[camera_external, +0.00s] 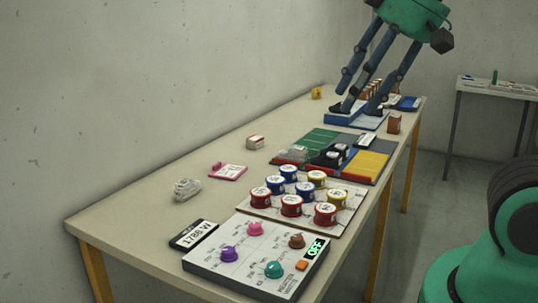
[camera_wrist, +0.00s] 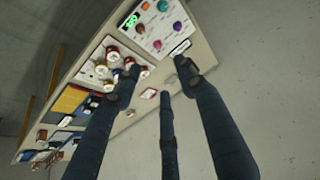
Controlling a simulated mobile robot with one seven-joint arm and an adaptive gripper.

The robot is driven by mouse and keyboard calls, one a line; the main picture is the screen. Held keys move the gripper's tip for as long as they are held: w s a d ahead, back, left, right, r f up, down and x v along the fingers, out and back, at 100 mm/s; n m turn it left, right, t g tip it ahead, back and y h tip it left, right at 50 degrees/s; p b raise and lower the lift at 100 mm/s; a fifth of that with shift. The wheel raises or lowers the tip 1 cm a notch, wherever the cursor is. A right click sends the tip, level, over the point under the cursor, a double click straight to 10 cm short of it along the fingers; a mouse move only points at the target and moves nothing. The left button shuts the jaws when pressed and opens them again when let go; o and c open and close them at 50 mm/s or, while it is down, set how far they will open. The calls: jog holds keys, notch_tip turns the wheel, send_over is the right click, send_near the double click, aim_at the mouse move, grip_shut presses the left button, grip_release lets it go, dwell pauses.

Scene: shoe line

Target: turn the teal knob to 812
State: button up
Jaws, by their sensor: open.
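The teal knob (camera_external: 273,269) sits on the front of a white control panel (camera_external: 212,268), beside an orange switch (camera_external: 302,265). The panel also carries pink (camera_external: 255,228), brown (camera_external: 296,240) and purple (camera_external: 229,254) knobs. Its green display (camera_external: 316,247) reads OFF. In the wrist view the panel lies at the top, with the teal knob (camera_wrist: 162,6) near the upper edge. The knob's exact setting is too small to read. My gripper (camera_external: 358,106) is open and empty, its long fingers pointing down over the table's far end, well away from the knob.
A dark card (camera_external: 194,234) reading 1786 W lies beside the panel. Several red, blue and yellow round pots stand on a board (camera_external: 345,211) behind it. A pink-edged card (camera_external: 228,171), a clear object (camera_external: 187,189) and coloured trays (camera_external: 370,163) lie farther along the table (camera_external: 130,205).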

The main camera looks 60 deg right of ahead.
jog(key=n, duration=0.1)
jog(key=n+g+p, duration=0.6)
jog(key=n+p, duration=0.2)
jog(key=n, duration=0.9)
send_over(274, 265)
notch_tip(274, 265, down, 18)
notch_tip(274, 265, down, 14)
jog(key=b, duration=0.3)
jog(key=shift+r, duration=0.1)
grip_shut()
